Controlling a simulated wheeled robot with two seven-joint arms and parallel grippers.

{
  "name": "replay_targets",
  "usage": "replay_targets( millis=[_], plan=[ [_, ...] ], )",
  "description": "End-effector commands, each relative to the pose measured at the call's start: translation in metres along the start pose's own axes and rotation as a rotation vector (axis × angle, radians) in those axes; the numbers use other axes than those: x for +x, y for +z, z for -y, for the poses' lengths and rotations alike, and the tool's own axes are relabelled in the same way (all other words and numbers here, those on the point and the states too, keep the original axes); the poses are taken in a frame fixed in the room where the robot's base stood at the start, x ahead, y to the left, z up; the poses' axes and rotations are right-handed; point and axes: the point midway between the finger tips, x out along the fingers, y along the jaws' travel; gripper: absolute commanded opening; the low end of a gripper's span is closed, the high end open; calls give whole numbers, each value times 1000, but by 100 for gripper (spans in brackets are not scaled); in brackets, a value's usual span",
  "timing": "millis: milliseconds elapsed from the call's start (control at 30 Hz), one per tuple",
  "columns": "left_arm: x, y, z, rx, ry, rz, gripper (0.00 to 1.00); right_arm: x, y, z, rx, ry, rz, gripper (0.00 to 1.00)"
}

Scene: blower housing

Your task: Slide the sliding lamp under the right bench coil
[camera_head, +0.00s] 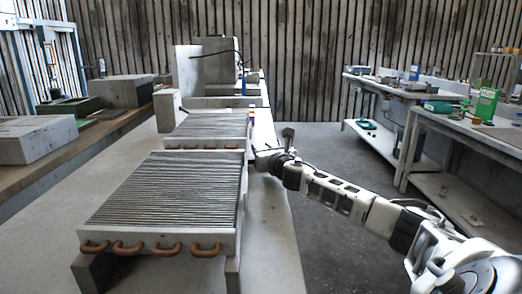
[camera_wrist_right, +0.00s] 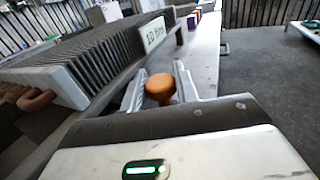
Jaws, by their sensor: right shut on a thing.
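A large finned coil (camera_head: 172,190) with copper bends along its near end rests raised on grey blocks at the front of the bench. A smaller finned coil (camera_head: 207,128) lies behind it. My right gripper (camera_head: 262,156) is at the right side of the coils, near the gap between them. In the right wrist view its two fingers are closed around a round orange-brown knob (camera_wrist_right: 160,86). A finned coil (camera_wrist_right: 95,62) stands just left of the fingers there. I cannot make out the sliding lamp as a whole; whether the knob belongs to it is unclear. My left gripper is out of view.
A white label (camera_wrist_right: 153,34) with dark writing is at the coil's end. A side table (camera_head: 465,125) with green items stands at the right, across open floor (camera_head: 335,165). Grey blocks (camera_head: 35,138) lie at the left.

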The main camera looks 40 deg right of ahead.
Motion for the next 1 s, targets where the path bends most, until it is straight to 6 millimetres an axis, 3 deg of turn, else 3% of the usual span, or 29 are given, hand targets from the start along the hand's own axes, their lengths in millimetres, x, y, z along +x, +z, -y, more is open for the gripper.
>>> replay_targets(
  millis=[467, 1000],
  plan=[
    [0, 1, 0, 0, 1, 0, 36, -7, -1, 2, -3, -4, -1, 37],
    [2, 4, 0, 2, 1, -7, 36, -81, -2, -1, -8, 2, -5, 37]
  ],
)
